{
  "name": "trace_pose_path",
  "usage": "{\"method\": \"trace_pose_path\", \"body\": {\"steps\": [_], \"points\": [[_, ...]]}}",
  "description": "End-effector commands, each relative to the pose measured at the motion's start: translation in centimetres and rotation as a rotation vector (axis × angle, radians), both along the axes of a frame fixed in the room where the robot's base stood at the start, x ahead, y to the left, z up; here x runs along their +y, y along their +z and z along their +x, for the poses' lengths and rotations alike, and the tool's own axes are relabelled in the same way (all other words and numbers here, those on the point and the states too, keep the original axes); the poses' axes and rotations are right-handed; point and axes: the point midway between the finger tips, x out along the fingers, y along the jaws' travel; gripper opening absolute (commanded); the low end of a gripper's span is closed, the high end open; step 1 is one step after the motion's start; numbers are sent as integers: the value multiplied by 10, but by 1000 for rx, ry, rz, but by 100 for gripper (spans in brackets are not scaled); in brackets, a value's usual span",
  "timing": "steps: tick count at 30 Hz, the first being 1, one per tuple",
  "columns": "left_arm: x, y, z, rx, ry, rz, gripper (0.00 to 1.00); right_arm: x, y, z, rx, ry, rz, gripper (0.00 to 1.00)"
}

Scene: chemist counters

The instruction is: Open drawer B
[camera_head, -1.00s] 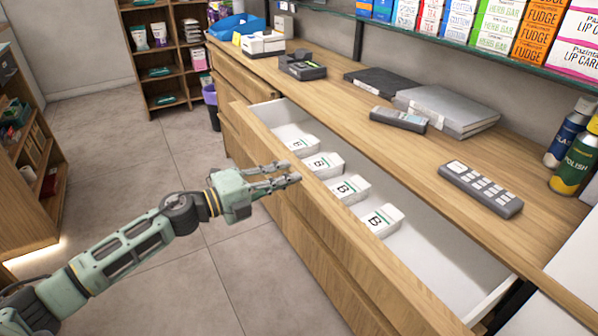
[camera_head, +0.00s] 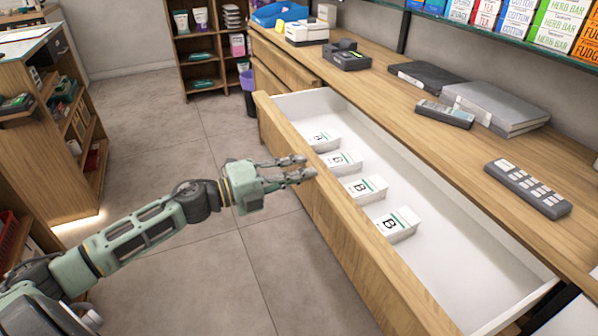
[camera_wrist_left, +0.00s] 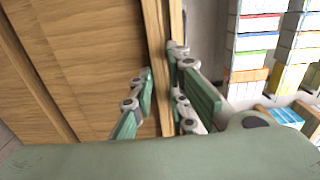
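Drawer B (camera_head: 440,240) is pulled well out from the wooden counter, its white inside showing. Several white boxes (camera_head: 397,225) marked "B" lie in it along the front panel. My left gripper (camera_head: 309,166) is at the top edge of the wooden front panel (camera_head: 345,215), toward its far end. Exact contact is partly hidden. My right gripper is not in view.
The countertop (camera_head: 400,95) holds a keypad-like device (camera_head: 527,188), a grey binder (camera_head: 495,108) and a handheld device (camera_head: 445,114). Shelving (camera_head: 60,130) stands at the left. The tiled floor between (camera_head: 190,270) is clear.

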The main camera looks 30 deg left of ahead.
Motion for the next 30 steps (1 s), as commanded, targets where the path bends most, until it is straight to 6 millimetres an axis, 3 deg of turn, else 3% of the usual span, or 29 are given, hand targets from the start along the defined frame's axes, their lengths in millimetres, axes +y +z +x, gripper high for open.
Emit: {"method": "trace_pose_path", "body": {"steps": [5,17,30], "points": [[0,0,0,0,0,0,32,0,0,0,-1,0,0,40],[2,0,-2,1,1,-1,32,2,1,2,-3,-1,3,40],[36,-2,-47,5,2,-1,32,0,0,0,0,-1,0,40]]}}
